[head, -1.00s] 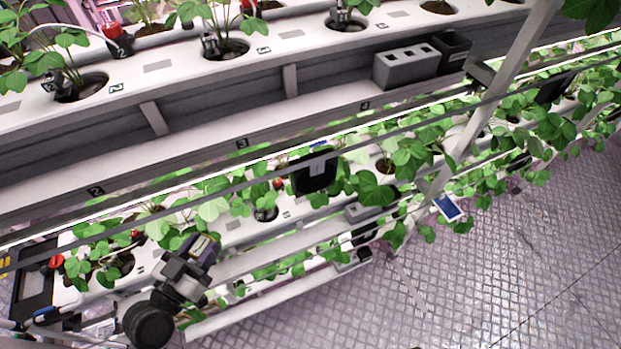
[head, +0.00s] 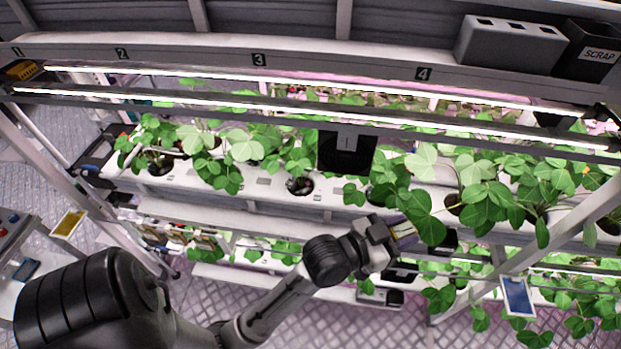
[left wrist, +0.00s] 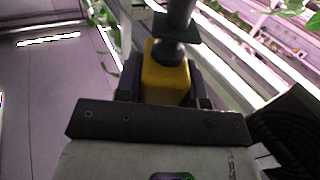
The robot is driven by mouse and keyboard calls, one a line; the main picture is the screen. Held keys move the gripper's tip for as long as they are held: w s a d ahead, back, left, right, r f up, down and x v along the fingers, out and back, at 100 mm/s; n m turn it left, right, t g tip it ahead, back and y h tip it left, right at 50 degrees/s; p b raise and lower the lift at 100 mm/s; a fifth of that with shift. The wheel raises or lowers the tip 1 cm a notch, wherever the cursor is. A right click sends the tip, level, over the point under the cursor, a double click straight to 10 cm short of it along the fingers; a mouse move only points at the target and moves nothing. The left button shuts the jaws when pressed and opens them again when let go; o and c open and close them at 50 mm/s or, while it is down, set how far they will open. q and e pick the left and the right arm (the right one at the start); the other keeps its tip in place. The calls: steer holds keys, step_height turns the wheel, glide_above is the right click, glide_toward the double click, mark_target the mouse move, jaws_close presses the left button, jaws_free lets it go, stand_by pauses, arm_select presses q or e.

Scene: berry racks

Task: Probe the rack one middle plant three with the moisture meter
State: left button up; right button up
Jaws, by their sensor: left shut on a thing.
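My left gripper (head: 392,232) is at the front of the middle shelf (head: 262,188), beside leaves right of centre. It is shut on a yellow-bodied tool, the moisture meter (head: 404,231). In the left wrist view the meter's yellow body (left wrist: 166,75) sits between the jaws, with a dark stem running away from it. The meter's tip is not clear in the head view. Leafy plants stand in round holes along the middle shelf. One plant (head: 297,168) grows from a hole left of the gripper; the shelf's own numbers are too small to read. My right gripper is not in view.
Lamp bars (head: 300,95) run above the plants. A slanted white post (head: 540,237) is right of the gripper. A grey holder (head: 508,45) and a scrap bin (head: 588,52) are on the upper shelf.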

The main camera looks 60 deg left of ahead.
arm_select(q)
steer(key=a+f+n+y+b, duration=0.3)
steer(key=a+f+y+b, duration=0.1)
steer(key=a+f, duration=0.85)
steer(key=s+a+f+b, duration=0.1)
steer(key=a+b, duration=0.3)
steer(key=a, duration=1.8)
steer(key=shift+s+f+y, duration=0.15)
steer(key=shift+f+y, duration=0.15)
steer(key=shift+f, duration=0.4)
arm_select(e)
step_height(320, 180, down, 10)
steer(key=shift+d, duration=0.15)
